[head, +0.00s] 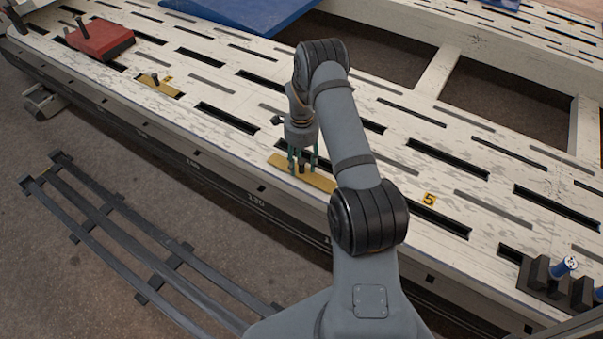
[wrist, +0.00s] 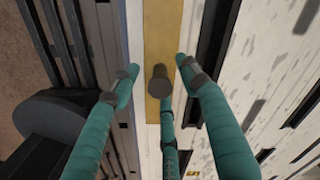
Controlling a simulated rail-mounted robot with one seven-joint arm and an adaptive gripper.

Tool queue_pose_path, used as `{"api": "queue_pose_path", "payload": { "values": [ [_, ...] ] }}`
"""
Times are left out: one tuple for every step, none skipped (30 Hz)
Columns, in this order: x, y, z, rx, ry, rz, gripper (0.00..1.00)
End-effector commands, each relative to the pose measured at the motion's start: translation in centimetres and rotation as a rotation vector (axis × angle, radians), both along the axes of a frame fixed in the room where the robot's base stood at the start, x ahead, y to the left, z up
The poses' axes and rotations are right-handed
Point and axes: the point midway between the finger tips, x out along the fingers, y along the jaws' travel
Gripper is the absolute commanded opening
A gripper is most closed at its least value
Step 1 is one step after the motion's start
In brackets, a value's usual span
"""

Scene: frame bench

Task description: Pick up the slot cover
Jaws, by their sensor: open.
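The slot cover (head: 322,181) is a flat yellow plate lying near the front edge of the white frame bench, under my gripper. In the wrist view the yellow plate (wrist: 158,28) runs up the middle, with a dark round knob (wrist: 159,80) standing on it. My gripper (head: 302,166) points down over the cover. Its teal fingers (wrist: 160,82) are open and spread around the knob, with visible gaps on the left and right. Whether the lower finger touches the knob is unclear. The knob's base is partly hidden.
Another yellow plate with a knob (head: 160,84) lies farther left on the bench, near a red block (head: 101,39). The bench (head: 225,97) has many open slots. A dark rail frame (head: 130,225) lies on the floor in front. Black blocks with blue-topped parts (head: 548,275) stand at the right.

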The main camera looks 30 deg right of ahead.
Motion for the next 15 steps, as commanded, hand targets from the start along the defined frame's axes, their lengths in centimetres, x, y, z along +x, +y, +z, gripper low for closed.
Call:
{"api": "queue_pose_path", "payload": {
  "values": [
    [0.01, 0.02, -0.11, 0.000, 0.000, 0.000, 0.45],
    [0.01, 0.02, -0.10, 0.000, -0.001, 0.000, 0.45],
    [0.02, 0.01, -0.08, 0.000, -0.001, 0.000, 0.45],
    [0.02, 0.01, -0.07, 0.000, -0.001, 0.000, 0.45],
    [0.02, 0.00, -0.06, 0.000, -0.001, 0.000, 0.45],
    [0.02, 0.00, -0.06, 0.000, -0.001, 0.000, 0.45],
    [0.01, 0.01, -0.05, 0.000, -0.001, 0.000, 0.43],
    [0.01, 0.01, -0.05, 0.000, -0.001, 0.000, 0.41],
    [0.01, 0.01, -0.05, 0.000, -0.001, 0.000, 0.39],
    [0.01, 0.00, -0.05, 0.000, -0.001, 0.000, 0.37],
    [0.01, 0.00, -0.05, 0.000, -0.001, 0.000, 0.36],
    [0.01, 0.00, -0.04, 0.000, 0.000, 0.000, 0.33],
    [0.01, 0.01, -0.04, 0.000, 0.000, 0.000, 0.32],
    [0.01, 0.00, -0.04, 0.000, 0.000, 0.000, 0.30],
    [0.01, 0.00, -0.04, 0.000, 0.000, 0.000, 0.27]
  ]
}}
